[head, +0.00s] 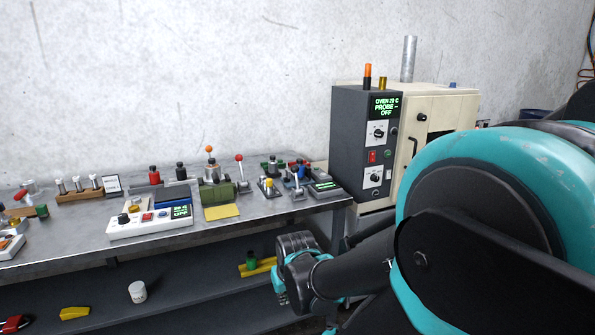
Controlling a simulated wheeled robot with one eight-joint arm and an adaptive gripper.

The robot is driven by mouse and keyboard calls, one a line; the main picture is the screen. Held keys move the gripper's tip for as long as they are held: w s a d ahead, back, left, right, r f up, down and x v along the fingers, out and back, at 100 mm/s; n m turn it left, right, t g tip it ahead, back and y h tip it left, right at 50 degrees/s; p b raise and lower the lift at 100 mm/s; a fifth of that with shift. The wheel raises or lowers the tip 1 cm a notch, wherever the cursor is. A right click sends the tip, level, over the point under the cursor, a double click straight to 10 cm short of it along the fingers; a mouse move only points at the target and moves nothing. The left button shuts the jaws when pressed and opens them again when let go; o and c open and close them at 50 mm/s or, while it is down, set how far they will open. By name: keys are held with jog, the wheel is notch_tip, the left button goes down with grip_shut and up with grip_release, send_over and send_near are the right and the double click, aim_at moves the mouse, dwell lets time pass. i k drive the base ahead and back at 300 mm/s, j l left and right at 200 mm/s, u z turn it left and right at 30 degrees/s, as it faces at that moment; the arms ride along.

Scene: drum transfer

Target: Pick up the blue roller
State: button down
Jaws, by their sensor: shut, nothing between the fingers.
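I cannot make out a blue roller for certain. A small blue piece (453,85) sits on top of the cream oven, too small to identify. Another blue piece (300,171) stands among small devices at the right end of the workbench, partly hidden by its neighbours. My gripper (281,293) is in front of the bench's right part, below the tabletop level, near the lower shelf. It is shut and empty, apart from both blue pieces. My own arm hides much of the right side.
The grey workbench (80,243) carries levers, a white control box (150,222) and a yellow pad (221,212). The oven (440,103) with its dark panel stands right of it. The lower shelf holds a white cup (137,291) and yellow blocks, with bare stretches between.

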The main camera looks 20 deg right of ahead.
aim_at(301, 172)
jog(key=i+l+z, duration=0.15)
jog(key=i+l, duration=0.25)
jog(key=i+l+z, duration=0.15)
jog(key=i+l, duration=0.15)
jog(key=i, duration=0.2)
jog(key=i+l+z, duration=0.15)
jog(key=i+l, duration=0.15)
jog(key=i, duration=0.15)
jog(key=k, duration=0.15)
